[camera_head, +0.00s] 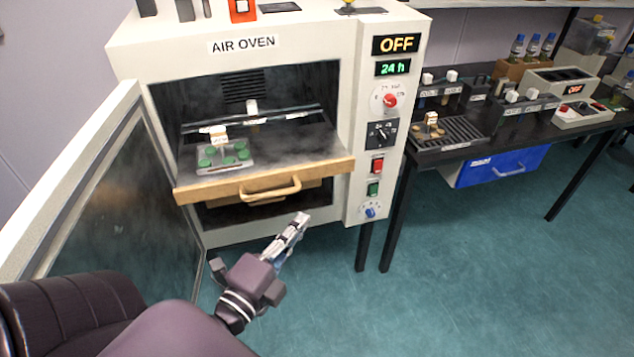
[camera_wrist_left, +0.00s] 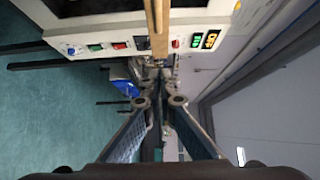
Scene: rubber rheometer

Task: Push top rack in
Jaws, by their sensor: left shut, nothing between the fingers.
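The top rack (camera_head: 325,171) sticks out of the open air oven (camera_head: 150,62), with its tan front edge and handle (camera_head: 271,189) toward me. A small tray with several green pieces (camera_head: 222,157) lies on it. My left gripper (camera_head: 303,216) is shut and empty, in front of the oven, below and slightly right of the handle in the picture. I see no contact with the rack. In the left wrist view the closed fingers (camera_wrist_left: 159,68) point toward the tan front edge of the rack (camera_wrist_left: 157,28). My right gripper is in neither view.
The oven door (camera_head: 115,190) stands open on the left. The control panel (camera_head: 385,130) with an OFF display is right of the opening. A black bench (camera_head: 440,157) with several instruments and a blue drawer (camera_head: 495,166) stands further right. The floor before the oven is clear.

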